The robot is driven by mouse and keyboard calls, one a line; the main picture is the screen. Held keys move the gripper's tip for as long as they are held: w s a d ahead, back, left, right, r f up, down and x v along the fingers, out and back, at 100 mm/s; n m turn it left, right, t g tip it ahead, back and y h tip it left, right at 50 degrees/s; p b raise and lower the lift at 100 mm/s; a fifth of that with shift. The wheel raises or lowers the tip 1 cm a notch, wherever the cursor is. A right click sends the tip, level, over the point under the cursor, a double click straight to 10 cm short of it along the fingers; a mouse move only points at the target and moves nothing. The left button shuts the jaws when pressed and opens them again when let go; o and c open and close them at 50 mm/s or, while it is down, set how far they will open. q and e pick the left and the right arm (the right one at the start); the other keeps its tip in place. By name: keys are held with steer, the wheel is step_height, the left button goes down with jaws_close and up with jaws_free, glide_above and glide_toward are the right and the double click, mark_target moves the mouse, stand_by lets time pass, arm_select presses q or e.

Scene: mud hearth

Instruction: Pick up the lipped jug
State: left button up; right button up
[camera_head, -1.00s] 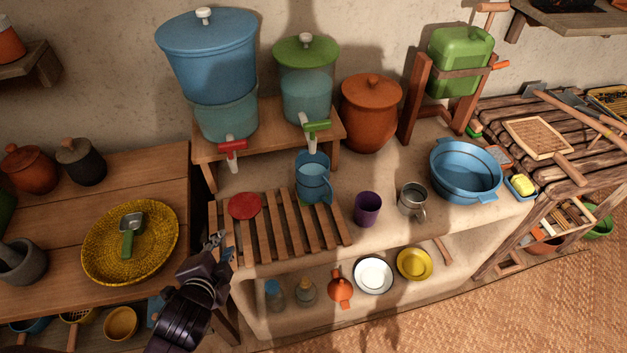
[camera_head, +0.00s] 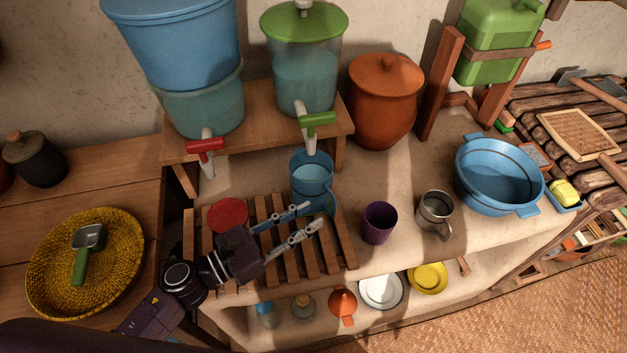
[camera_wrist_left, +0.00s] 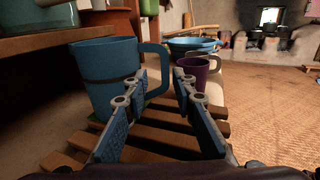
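The lipped jug, a blue jug (camera_head: 311,173) with a darker band and a side handle, stands upright at the back of the slatted wooden rack (camera_head: 341,247), below the green tap. It also shows in the left wrist view (camera_wrist_left: 105,80), its handle (camera_wrist_left: 157,62) seen in the gap between the fingertips. My left gripper (camera_head: 314,214) is open and empty, low over the rack, its fingertips in front of the jug near the handle side. In the left wrist view the fingers (camera_wrist_left: 161,80) are spread; I cannot tell whether they touch the handle. My right gripper is not in view.
A purple cup (camera_head: 379,223), a metal mug (camera_head: 434,214) and a blue basin (camera_head: 497,176) stand to the right. A red lid (camera_head: 229,214) lies on the rack. The green-lidded dispenser (camera_head: 302,70) with its green tap (camera_head: 316,119) overhangs behind the jug.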

mark_target(333, 215)
arm_select(q)
steer(key=d, duration=0.1)
steer(key=w, duration=0.1)
steer(key=d+p, duration=0.1)
steer(key=shift+w+d+r, duration=0.15)
steer(key=shift+d+r, duration=0.1)
steer(key=shift+d, duration=0.05)
steer(key=p+x, duration=0.1)
steer(key=x, duration=0.1)
steer(key=shift+w+d+f, duration=0.1)
steer(key=shift+d+f, duration=0.1)
steer(key=shift+d, duration=0.1)
steer(key=shift+x, duration=0.8)
steer(key=shift+f, duration=0.15)
steer(key=c, duration=0.6)
jaws_close()
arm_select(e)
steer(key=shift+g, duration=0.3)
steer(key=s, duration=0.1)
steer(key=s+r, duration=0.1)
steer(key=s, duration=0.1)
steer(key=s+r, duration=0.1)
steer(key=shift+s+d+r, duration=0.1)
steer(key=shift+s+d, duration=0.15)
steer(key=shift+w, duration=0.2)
